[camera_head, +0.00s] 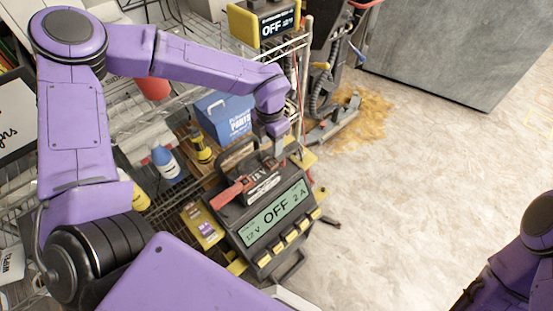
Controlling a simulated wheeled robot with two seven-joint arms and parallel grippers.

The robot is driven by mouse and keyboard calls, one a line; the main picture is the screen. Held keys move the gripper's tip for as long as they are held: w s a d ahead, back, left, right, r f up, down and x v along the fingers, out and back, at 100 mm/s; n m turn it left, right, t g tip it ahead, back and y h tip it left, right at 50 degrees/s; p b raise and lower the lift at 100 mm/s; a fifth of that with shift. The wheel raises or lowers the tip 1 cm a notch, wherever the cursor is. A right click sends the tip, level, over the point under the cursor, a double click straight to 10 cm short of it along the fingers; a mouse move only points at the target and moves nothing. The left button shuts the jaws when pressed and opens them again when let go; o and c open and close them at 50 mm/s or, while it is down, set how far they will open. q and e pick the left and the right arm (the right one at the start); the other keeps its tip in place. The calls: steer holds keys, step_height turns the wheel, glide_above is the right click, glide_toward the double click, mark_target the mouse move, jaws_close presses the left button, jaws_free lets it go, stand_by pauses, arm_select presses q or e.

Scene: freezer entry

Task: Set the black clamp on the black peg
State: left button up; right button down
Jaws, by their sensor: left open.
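A black and yellow charger unit (258,235) stands low at the centre, its green display (277,212) reading 12 V, OFF, 2 A. A red clamp (230,194) lies at the upper left of the unit, beside a dark block marked 12 V (262,177). My left gripper (279,147) is open and points down just behind this block, near the unit's top edge. Its fingers are small here, and I cannot tell whether they touch anything. I cannot clearly make out the black clamp or the black peg. My right arm shows at the lower right edge; its gripper is out of view.
Wire shelving stands on the left, with a blue box (225,117), a blue-capped white bottle (165,162) and a yellow and black container (199,146). Another yellow unit reading OFF (262,20) is at the top. The concrete floor (430,170) on the right is clear.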

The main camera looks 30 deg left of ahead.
mark_target(272, 161)
arm_select(q)
steer(key=f, duration=0.7)
steer(key=shift+d+f+p, duration=0.2)
steer(key=shift+f+p, duration=0.1)
steer(key=shift+p, duration=0.05)
jaws_close()
